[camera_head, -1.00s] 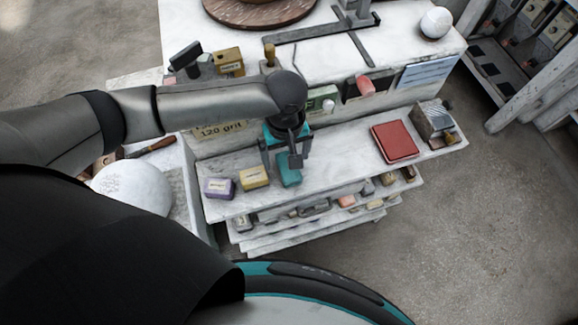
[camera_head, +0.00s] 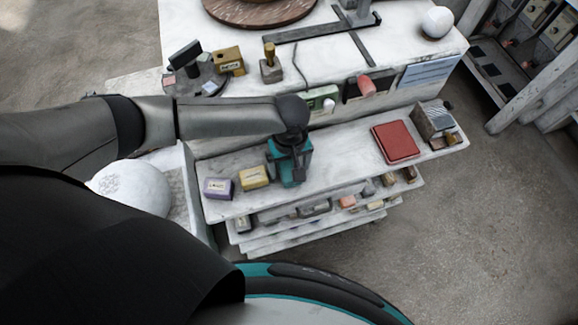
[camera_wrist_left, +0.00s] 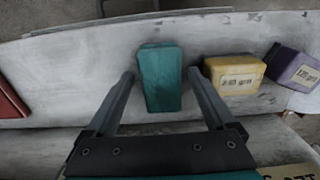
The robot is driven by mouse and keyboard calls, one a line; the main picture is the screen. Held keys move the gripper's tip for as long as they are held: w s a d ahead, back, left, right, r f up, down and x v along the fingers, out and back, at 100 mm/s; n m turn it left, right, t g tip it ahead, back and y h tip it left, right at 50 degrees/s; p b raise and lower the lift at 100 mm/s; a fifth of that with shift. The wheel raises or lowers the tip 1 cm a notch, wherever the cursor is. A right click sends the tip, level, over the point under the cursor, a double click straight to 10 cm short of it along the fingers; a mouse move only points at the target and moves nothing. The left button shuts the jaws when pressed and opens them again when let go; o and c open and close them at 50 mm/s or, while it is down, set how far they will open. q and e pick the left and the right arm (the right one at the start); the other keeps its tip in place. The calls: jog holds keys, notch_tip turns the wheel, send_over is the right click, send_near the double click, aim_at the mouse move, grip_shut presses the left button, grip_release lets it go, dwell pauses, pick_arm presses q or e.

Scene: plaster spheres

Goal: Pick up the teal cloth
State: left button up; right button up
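The teal cloth (camera_wrist_left: 161,78) looks like a folded, block-shaped piece on the pale shelf (camera_wrist_left: 75,62) in the left wrist view. My left gripper (camera_wrist_left: 161,75) is open, with one finger on each side of the cloth and a visible gap at both sides. In the head view my left gripper (camera_head: 288,178) is over the shelf at the right of the yellow block and largely covers the cloth, so their boundary is hard to tell. My right gripper is not in view.
A yellow block (camera_head: 254,178) and a purple block (camera_head: 218,188) sit close to the left of the gripper. A red flat block (camera_head: 395,142) lies farther right, with bare shelf between. A lower shelf holds small pieces. A white sphere (camera_head: 437,22) stands on the upper top.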

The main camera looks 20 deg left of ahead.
aim_at(289, 167)
pick_arm(q)
jog(key=c, duration=1.3)
jog(key=shift+o, duration=0.2)
jog(key=shift+r, duration=0.15)
notch_tip(289, 167, up, 20)
jog(key=p, duration=0.2)
